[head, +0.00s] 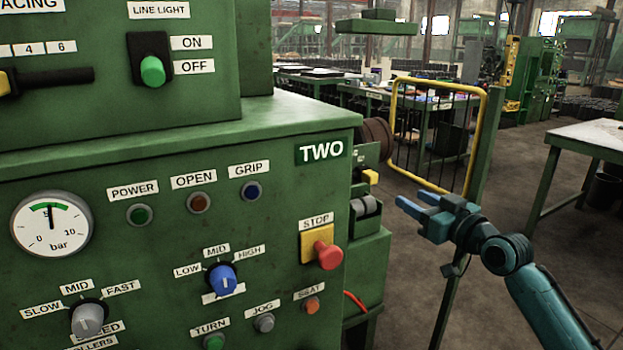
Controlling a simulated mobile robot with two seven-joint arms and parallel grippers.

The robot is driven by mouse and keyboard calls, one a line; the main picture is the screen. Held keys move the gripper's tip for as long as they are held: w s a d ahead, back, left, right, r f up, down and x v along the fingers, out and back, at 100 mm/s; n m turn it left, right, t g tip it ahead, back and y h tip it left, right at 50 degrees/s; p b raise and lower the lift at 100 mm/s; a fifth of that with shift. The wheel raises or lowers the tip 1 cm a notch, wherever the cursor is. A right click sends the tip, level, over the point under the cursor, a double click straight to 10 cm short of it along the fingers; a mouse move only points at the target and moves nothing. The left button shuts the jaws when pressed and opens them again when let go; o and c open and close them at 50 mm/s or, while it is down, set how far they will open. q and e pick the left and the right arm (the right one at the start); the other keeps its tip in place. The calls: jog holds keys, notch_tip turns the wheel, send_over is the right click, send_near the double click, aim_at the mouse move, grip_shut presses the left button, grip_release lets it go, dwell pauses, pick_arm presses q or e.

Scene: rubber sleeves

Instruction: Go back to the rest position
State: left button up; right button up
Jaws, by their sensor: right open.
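My right gripper (418,206) is at the right of the head view, its arm coming in from the lower right. Its two blue fingers point left and stand apart, with nothing between them. The fingers are to the right of the green machine marked TWO (237,205), past its right edge; I cannot tell the exact gap. The red stop button (328,255) on the yellow plate is below and left of the fingertips. My left gripper is not in the view.
A yellow-framed guard (482,140) with dark bars stands behind my right gripper, beside a green post (466,220). Rollers (366,207) show at the machine's right side. A green table (597,140) stands at the far right. Open floor (540,250) lies around my right arm.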

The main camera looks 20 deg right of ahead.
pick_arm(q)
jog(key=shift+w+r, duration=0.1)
pick_arm(e)
jog(key=s+a+f+g+y, duration=0.1)
jog(key=s+a+f, duration=0.2)
jog(key=a+f, duration=0.25)
jog(key=s+a+f+n+g, duration=0.1)
jog(key=s+a+f, duration=0.2)
jog(key=a+f, duration=0.3)
jog(key=s+a+f+g+y, duration=0.1)
jog(key=s+a+f, duration=0.2)
jog(key=a+f, duration=0.3)
pick_arm(q)
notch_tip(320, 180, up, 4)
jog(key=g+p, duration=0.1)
jog(key=p, duration=0.7)
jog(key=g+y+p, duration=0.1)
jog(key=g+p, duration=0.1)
jog(key=p, duration=0.6)
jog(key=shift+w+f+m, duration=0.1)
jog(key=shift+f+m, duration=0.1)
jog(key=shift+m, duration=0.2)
pick_arm(e)
jog(key=s+a+n+g, duration=0.1)
jog(key=s+a+g, duration=0.3)
jog(key=s+a, duration=0.8)
jog(key=shift+s+a+f, duration=0.2)
jog(key=shift+a+f, duration=0.05)
